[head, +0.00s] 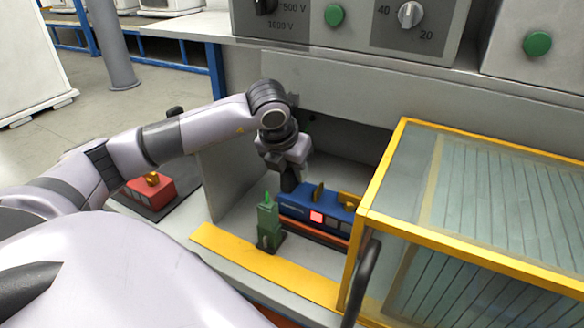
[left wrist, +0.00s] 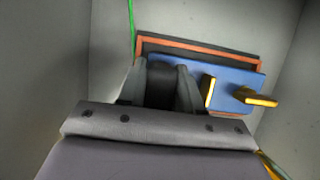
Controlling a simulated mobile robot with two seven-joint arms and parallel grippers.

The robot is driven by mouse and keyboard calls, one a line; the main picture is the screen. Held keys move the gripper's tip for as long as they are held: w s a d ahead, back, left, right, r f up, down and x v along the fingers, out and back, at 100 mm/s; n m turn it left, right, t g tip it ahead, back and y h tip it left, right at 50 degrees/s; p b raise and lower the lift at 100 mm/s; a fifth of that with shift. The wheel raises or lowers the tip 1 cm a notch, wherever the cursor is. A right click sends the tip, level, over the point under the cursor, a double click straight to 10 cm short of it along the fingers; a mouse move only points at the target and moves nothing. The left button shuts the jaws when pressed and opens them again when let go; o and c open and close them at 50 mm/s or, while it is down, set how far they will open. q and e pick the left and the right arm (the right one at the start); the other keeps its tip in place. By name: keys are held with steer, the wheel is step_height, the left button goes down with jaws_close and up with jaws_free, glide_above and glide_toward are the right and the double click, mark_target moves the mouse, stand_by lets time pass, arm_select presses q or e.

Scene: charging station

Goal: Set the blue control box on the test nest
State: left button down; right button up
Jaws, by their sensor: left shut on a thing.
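The blue control box (head: 323,208) is in the recess under the control panel, with a lit red square on its front and yellow upright tabs on top. My left gripper (head: 290,184) points down at its left end and is shut on it. In the left wrist view the blue box (left wrist: 232,82) lies beside the gripper's fingers (left wrist: 165,85), which hide its end. An orange-edged dark base, seemingly the test nest (head: 318,233), shows under the box; its orange rim (left wrist: 195,46) also shows in the wrist view. I cannot tell whether the box rests fully on it. My right gripper is not in view.
A green post (head: 269,222) stands close at the box's left front. A yellow-framed clear guard (head: 470,145) with a dark handle stands close on the right. A yellow strip (head: 262,266) edges the front. A red box (head: 152,190) sits on a dark tray at left.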

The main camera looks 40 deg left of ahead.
arm_select(q)
steer(key=c, duration=0.7)
jaws_free()
